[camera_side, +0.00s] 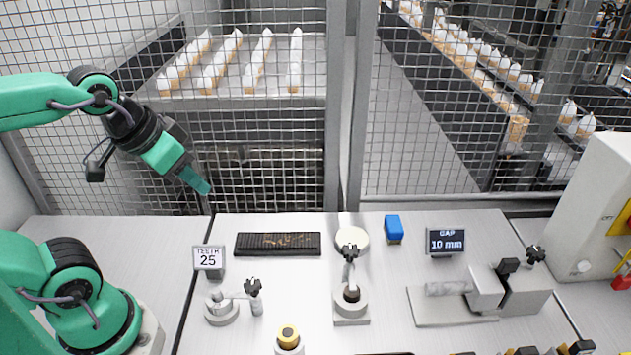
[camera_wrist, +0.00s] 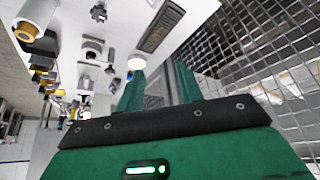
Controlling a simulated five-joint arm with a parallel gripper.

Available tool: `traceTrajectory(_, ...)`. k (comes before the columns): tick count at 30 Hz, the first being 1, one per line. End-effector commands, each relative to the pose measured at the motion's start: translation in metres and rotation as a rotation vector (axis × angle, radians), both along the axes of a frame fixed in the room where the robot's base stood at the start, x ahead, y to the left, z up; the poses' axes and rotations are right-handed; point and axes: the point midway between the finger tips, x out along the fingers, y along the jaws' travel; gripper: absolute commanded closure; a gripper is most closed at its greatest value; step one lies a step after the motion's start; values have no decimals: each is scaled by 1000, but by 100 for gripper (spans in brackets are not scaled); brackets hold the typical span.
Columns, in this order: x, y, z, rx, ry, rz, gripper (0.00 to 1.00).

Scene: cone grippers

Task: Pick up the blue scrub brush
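The blue scrub brush (camera_side: 393,226) stands on the white table near its back edge, right of the middle, with a blue top and a darker lower part. My gripper (camera_side: 201,185) is high above the table at the left, well apart from the brush, and points down to the right. In the wrist view my gripper (camera_wrist: 160,77) shows two green fingers spread apart with nothing held.
A white round disc (camera_side: 352,240) lies left of the brush, behind a small clamp stand (camera_side: 351,302). A gap display (camera_side: 445,241) stands to its right. A dark tray (camera_side: 278,245) lies further left. A wire mesh fence (camera_side: 265,150) rises behind the table.

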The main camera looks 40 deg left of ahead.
Motion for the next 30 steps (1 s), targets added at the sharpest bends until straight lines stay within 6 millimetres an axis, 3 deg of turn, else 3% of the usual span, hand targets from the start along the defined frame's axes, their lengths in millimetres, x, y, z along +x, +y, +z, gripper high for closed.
traceTrajectory(8,0,0,0,0,0,0,62)
traceTrajectory(15,0,0,0,0,0,0,16)
traceTrajectory(30,9,-2,6,4,12,-17,16)
